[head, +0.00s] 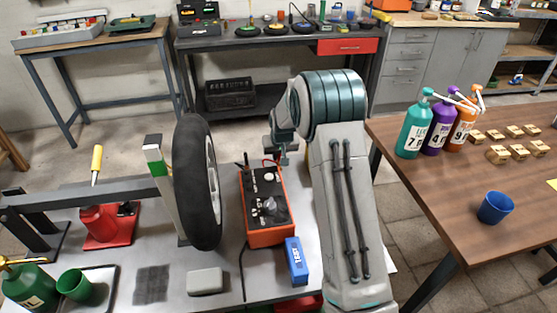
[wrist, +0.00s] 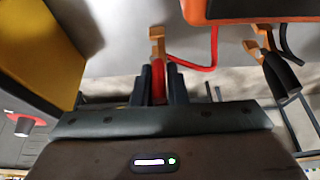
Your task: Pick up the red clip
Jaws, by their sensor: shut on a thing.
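The red clip (wrist: 158,82), with copper-coloured jaws, sits between the two dark fingers of my gripper (wrist: 159,85) in the wrist view. The fingers are shut on its red body, and its copper end points away from my gripper. A red cable runs from it toward the orange box (wrist: 240,8) at the top. In the head view my gripper (head: 284,155) is at the far end of the orange box (head: 268,235), and the clip is mostly hidden there. A black clip (wrist: 280,70) with copper jaws is to the right in the wrist view, apart from my fingers.
A black tyre (head: 190,185) stands upright just left of the box. A blue box (head: 296,262) is at its near right. A red jack (head: 105,225) and a green cup (head: 75,285) are further left. A wooden table (head: 440,200) with bottles stands at the right.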

